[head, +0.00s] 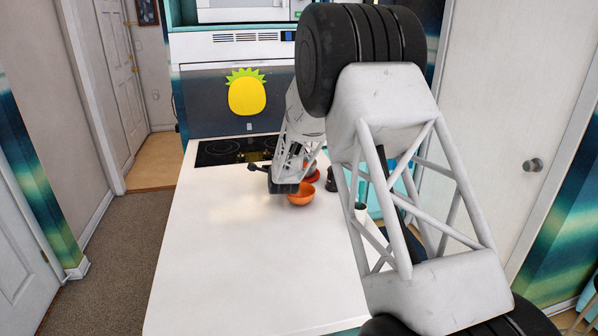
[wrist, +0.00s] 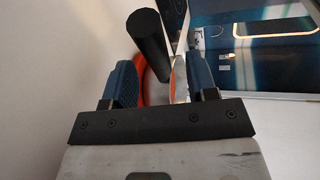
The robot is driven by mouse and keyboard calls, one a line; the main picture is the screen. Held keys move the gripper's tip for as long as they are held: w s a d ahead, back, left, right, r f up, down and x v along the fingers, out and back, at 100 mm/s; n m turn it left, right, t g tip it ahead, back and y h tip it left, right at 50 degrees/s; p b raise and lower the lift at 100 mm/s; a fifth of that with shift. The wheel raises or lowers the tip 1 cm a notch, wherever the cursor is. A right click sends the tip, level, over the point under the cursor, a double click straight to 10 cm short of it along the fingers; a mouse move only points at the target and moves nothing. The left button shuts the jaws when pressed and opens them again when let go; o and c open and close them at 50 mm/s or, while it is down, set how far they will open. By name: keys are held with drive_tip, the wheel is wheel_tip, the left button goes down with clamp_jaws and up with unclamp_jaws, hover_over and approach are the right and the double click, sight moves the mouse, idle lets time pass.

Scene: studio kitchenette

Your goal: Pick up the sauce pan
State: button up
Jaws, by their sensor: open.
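My gripper (head: 285,187) hides the part between. In the wrist view a thick black handle (wrist: 150,45) rises above an orange rim (wrist: 139,68), behind the gap between the blue fingers. My gripper (wrist: 162,80) is open, fingers apart, low over the counter. I cannot tell whether a finger touches the pan.
A black cooktop (head: 222,151) lies behind. A dark container (head: 331,181) and a white-topped item (head: 360,207) stand to the right. The counter's front left is clear.

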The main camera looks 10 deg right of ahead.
drive_tip(key=shift+x, duration=1.4)
clamp_jaws()
